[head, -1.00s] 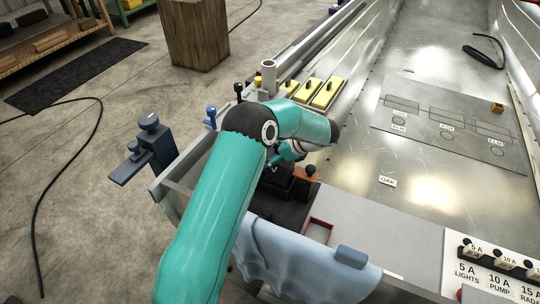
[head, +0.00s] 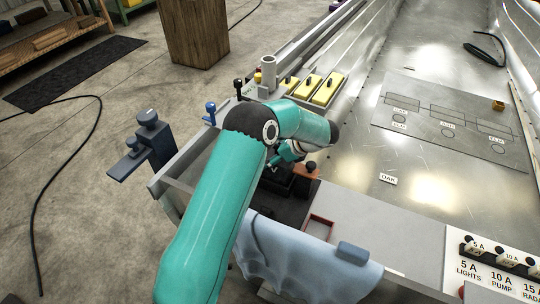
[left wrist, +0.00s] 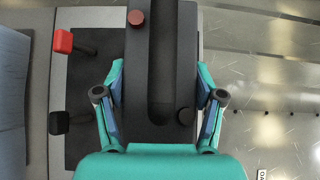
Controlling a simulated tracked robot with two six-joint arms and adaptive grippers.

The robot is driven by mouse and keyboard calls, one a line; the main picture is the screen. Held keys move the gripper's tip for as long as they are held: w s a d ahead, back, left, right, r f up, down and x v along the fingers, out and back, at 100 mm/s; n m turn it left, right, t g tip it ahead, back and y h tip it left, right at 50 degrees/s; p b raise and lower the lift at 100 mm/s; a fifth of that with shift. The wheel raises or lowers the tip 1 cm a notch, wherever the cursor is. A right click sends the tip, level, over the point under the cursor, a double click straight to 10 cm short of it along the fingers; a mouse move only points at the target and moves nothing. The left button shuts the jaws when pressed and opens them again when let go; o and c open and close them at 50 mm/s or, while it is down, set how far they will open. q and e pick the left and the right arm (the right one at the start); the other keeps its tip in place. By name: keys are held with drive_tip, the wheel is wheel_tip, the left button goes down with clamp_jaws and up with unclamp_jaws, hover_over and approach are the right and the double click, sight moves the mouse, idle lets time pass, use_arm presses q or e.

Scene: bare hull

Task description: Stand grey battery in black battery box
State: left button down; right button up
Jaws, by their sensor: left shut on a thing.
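In the left wrist view the grey battery (left wrist: 160,70) is a dark block with a long raised handle, a red terminal and a black terminal on top. My left gripper (left wrist: 160,98) has a finger on each side and is shut on it. In the head view my left gripper (head: 285,160) is mostly hidden behind my teal arm. A black surface (left wrist: 85,90) shows beside the battery in the left wrist view; it may belong to the black battery box. I cannot tell whether the battery stands inside a box. My right gripper is not in view.
A red clamp (left wrist: 63,41) and a black clamp (left wrist: 58,122) lie left of the battery. A blue cloth (head: 300,265) hangs over the near edge. Several yellow blocks (head: 327,88) stand behind my arm. The metal floor (head: 370,155) to the right is largely clear.

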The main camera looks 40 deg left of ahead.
use_arm(q)
drive_tip(key=shift+a+f+b, duration=0.1)
drive_tip(key=shift+f+b, duration=0.8)
drive_tip(key=shift+f, duration=0.4)
idle(0.4)
drive_tip(key=shift+c, duration=0.2)
unclamp_jaws()
drive_tip(key=shift+f, duration=0.15)
drive_tip(key=shift+s+f, duration=0.15)
drive_tip(key=shift+f, duration=0.05)
wheel_tip(320, 180, up, 10)
drive_tip(key=shift+r, duration=0.15)
